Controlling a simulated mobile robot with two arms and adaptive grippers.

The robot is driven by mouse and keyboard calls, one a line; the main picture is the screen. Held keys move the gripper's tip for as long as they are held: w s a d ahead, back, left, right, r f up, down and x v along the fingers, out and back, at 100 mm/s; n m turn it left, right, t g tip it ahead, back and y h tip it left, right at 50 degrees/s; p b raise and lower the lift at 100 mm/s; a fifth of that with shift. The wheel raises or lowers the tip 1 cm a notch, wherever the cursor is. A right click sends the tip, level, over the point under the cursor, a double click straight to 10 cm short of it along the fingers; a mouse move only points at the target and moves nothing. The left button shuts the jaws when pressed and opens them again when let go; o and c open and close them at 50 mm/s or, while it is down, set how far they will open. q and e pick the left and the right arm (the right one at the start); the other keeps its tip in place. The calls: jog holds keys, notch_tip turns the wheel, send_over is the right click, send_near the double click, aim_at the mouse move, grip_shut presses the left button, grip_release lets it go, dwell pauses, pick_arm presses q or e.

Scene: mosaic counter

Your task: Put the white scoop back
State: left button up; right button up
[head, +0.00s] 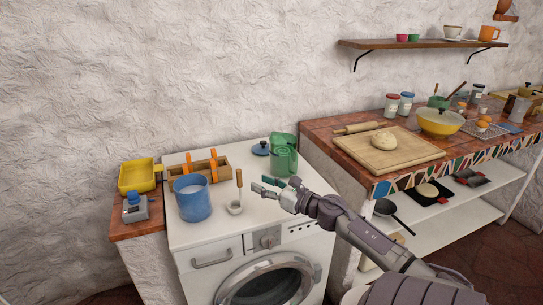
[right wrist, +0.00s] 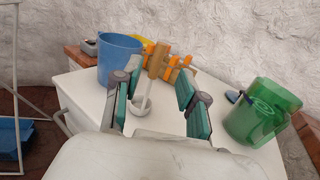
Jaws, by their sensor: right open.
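The white scoop (head: 235,208) is on the white top of the washing machine, just right of the blue canister (head: 193,202), with its wooden handle sticking up. In the right wrist view the scoop (right wrist: 142,106) shows between my fingers, farther off. My right gripper (head: 266,187) is open and empty, above the machine top and to the right of the scoop. Its two green-padded fingers (right wrist: 158,80) are spread apart in the right wrist view. The blue canister (right wrist: 118,58) is open-topped there, left of the fingers. My left gripper is not in view.
A green canister (head: 284,160) and a blue lid (head: 261,148) stand at the machine's back right. A wooden box (head: 200,172) with orange parts is behind the blue canister. A yellow tray (head: 138,176) and a blue-capped item (head: 134,207) are at left. The machine's front right is clear.

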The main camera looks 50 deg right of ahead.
jog(key=shift+s, duration=1.4)
jog(key=a+f+m+h, duration=0.2)
jog(key=a+f+m, duration=1.05)
jog(key=m, duration=0.45)
jog(key=s+a+f+m+g, duration=0.2)
jog(key=s+f+m+g, duration=0.15)
jog(key=f, duration=0.65)
jog(key=s+a+f+m+g, duration=0.2)
jog(key=s+f+m, duration=0.2)
jog(key=f, duration=0.6)
jog(key=s+a+f+m+g, duration=0.2)
jog(key=s+f+m+g, duration=0.15)
jog(key=f, duration=0.75)
jog(key=s+a+f+m+g, duration=0.2)
jog(key=s+f, duration=0.4)
jog(key=s, duration=0.3)
jog(key=s+a+f+m+g, duration=0.2)
jog(key=s+a+f, duration=0.3)
jog(key=s, duration=0.5)
jog(key=s+a+f+m+g, duration=0.2)
jog(key=s+a+f+g, duration=0.2)
jog(key=s, duration=0.6)
notch_tip(320, 180, down, 3)
jog(key=shift+a+r+m, duration=0.1)
jog(key=shift+a+m, duration=0.05)
jog(key=shift+m, duration=0.15)
jog(key=shift+s, duration=0.15)
